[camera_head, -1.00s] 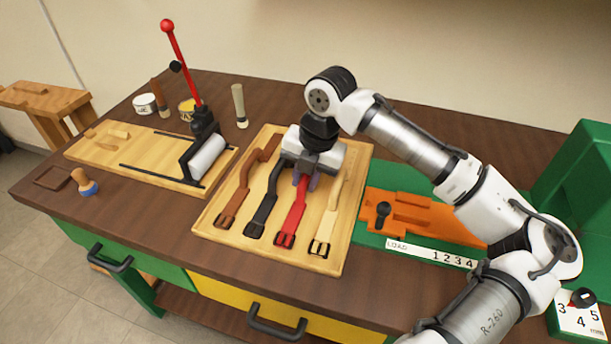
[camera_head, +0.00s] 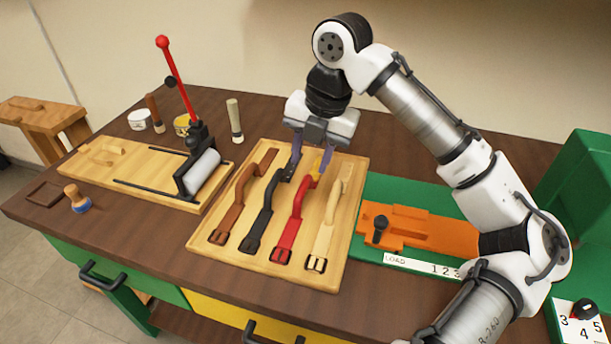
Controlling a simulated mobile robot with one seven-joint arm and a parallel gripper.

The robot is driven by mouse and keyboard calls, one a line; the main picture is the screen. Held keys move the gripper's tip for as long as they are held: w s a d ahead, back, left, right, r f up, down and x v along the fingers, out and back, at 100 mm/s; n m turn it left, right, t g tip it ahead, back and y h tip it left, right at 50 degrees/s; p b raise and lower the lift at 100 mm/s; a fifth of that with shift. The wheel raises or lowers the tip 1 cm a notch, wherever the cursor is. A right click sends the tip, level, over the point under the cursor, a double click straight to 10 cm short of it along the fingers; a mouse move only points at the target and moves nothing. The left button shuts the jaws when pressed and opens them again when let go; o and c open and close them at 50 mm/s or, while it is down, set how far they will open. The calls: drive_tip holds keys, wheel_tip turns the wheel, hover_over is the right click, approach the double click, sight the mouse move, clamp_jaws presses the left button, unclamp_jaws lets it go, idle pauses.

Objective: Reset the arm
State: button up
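My gripper (camera_head: 312,162) is above the far part of a light wooden board (camera_head: 205,246), near the upper ends of the straps. Its two purplish fingers are spread apart, with nothing seen between them. Beneath it on the board lie a brown strap (camera_head: 236,203), a black strap (camera_head: 266,208), a red strap (camera_head: 295,215) and a cream strap (camera_head: 331,213), side by side with buckles toward the front.
An orange fixture (camera_head: 425,232) on a green base marked LOAD is right of the board. A roller press with a red-knobbed lever (camera_head: 173,75) is at left. Pots and brushes stand behind it. A green machine (camera_head: 578,200) is at far right.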

drive_tip(key=shift+d+r, duration=0.2)
drive_tip(key=shift+r, duration=0.9)
